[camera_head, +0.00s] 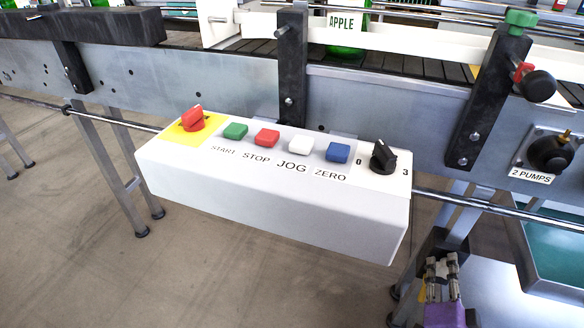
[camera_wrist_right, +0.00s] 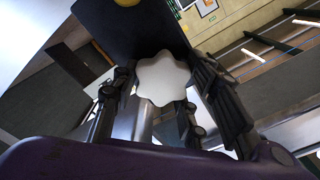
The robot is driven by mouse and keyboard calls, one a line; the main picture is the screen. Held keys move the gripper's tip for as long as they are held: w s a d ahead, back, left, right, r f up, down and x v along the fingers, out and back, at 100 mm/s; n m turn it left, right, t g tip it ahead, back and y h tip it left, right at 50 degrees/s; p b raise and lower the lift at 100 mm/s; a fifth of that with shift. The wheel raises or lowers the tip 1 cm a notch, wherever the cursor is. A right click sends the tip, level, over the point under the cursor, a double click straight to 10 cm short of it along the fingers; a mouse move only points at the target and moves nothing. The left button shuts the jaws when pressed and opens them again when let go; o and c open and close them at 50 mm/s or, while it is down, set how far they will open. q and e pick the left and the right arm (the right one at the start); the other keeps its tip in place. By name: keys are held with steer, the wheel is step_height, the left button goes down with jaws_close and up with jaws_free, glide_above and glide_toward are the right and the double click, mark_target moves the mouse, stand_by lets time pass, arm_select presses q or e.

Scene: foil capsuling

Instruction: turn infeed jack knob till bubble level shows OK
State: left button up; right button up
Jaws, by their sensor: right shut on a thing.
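In the right wrist view a white star-shaped jack knob (camera_wrist_right: 162,80) sits between the fingers of my right gripper (camera_wrist_right: 163,100). The gripper is shut on the knob. In the head view my right gripper (camera_head: 441,268) shows at the lower right, below the conveyor rail; the knob cannot be made out there. A dark plate (camera_wrist_right: 130,30) stands behind the knob in the wrist view. A small yellow round thing (camera_wrist_right: 127,2) is cut off at the top edge; I cannot tell if it is the bubble level. No bubble level reading shows. My left gripper is out of view.
A white control box (camera_head: 270,205) with a red switch, coloured buttons and a black dial (camera_head: 383,157) hangs on the conveyor side, up and left of my right gripper. A metal rod (camera_head: 500,208) runs above the gripper. A conveyor leg (camera_head: 110,165) stands at the left.

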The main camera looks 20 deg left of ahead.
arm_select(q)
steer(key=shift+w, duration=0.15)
arm_select(e)
steer(key=shift+d+r, duration=0.1)
steer(key=shift+d, duration=0.15)
steer(key=o, duration=1.1)
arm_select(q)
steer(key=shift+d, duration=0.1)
arm_select(e)
steer(key=shift+a, duration=0.1)
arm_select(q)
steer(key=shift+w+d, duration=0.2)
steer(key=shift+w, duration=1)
arm_select(e)
steer(key=s, duration=1.2)
steer(key=shift+d, duration=0.2)
